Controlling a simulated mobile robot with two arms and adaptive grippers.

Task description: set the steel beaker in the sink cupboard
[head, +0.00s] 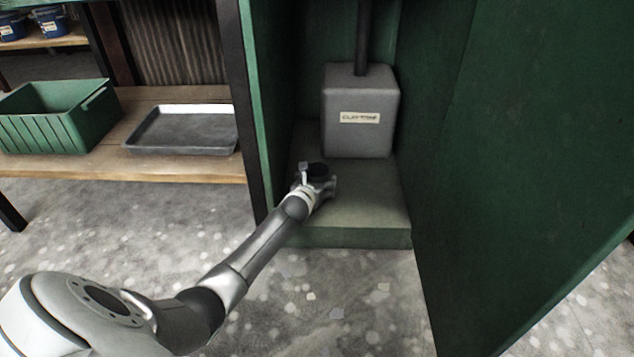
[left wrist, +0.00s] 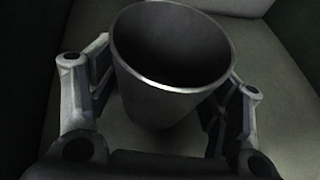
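The steel beaker (left wrist: 165,90) is dark grey, open at the top and narrower toward its base. It is upright inside the green sink cupboard (head: 505,130), over the cupboard's floor (head: 365,215). In the head view the beaker (head: 317,171) is small and partly covered by my left gripper (head: 318,180). In the left wrist view the left gripper's fingers (left wrist: 160,100) are spread around the beaker, one on each side, with narrow gaps showing beside its lower body. The beaker's base is partly hidden. My right gripper is not in view.
A grey box (head: 361,115) with a label and a pipe (head: 363,35) stands at the back of the cupboard. Cupboard walls close in on both sides. Left of it, a wooden shelf (head: 190,168) holds a green crate (head: 55,125) and a metal tray (head: 185,135).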

